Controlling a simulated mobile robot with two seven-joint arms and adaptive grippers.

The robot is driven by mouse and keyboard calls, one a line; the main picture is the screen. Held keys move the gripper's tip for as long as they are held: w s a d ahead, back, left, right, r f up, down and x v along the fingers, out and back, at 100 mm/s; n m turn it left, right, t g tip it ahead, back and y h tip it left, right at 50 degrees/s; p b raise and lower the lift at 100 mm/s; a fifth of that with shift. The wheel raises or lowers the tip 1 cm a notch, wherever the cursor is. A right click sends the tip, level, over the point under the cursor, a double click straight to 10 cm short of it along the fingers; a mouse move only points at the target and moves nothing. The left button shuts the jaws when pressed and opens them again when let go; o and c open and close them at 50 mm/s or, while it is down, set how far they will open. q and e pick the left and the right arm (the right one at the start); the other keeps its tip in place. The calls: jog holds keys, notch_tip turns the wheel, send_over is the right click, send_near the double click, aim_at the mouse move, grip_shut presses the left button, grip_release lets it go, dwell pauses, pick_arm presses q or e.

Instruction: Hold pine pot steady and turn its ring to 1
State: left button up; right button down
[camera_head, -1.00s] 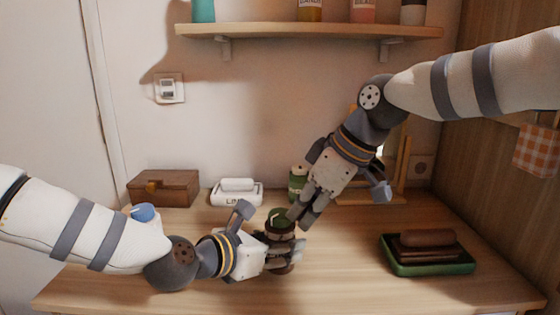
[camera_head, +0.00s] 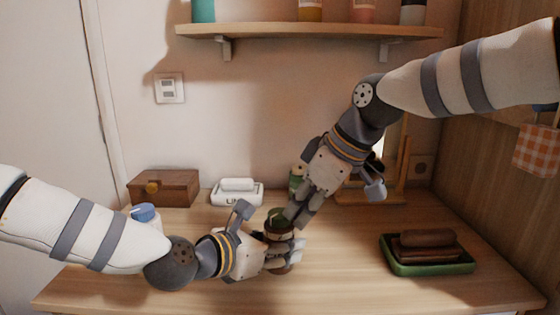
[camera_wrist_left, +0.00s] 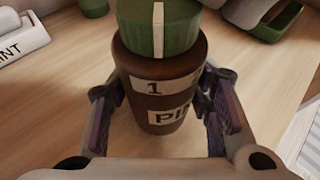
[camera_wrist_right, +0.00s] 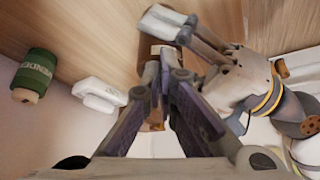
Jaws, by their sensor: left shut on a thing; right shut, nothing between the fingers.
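The pine pot (camera_head: 279,236) stands upright on the desk, a brown body under a green ring (camera_head: 277,215). In the left wrist view the pot (camera_wrist_left: 160,62) shows a "1" label and a partly seen "PI" label. The green ring (camera_wrist_left: 158,28) has a white line standing almost straight above the "1". My left gripper (camera_head: 284,256) is shut on the pot's brown body, a finger on each side (camera_wrist_left: 160,110). My right gripper (camera_head: 298,220) is shut and empty, fingertips close beside the ring at its right.
A green labelled jar (camera_wrist_right: 36,75) stands behind the pot. A white labelled tray (camera_head: 237,196) and a wooden box (camera_head: 165,188) are at the back left. A green tray (camera_head: 427,268) with brown things lies at the right. The front right desk is clear.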

pick_arm(q)
jog(key=shift+s+d, duration=0.15)
jog(key=shift+d, duration=0.05)
pick_arm(e)
jog(key=shift+s+f, duration=0.15)
jog(key=shift+f, duration=0.05)
jog(key=shift+s+d, duration=0.15)
jog(key=shift+d, duration=0.05)
pick_arm(q)
jog(key=shift+a, duration=0.15)
pick_arm(e)
notch_tip(320, 180, up, 6)
jog(key=shift+r, duration=0.15)
jog(key=shift+d, duration=0.1)
pick_arm(q)
jog(key=o, duration=1.3)
jog(key=shift+o, duration=0.2)
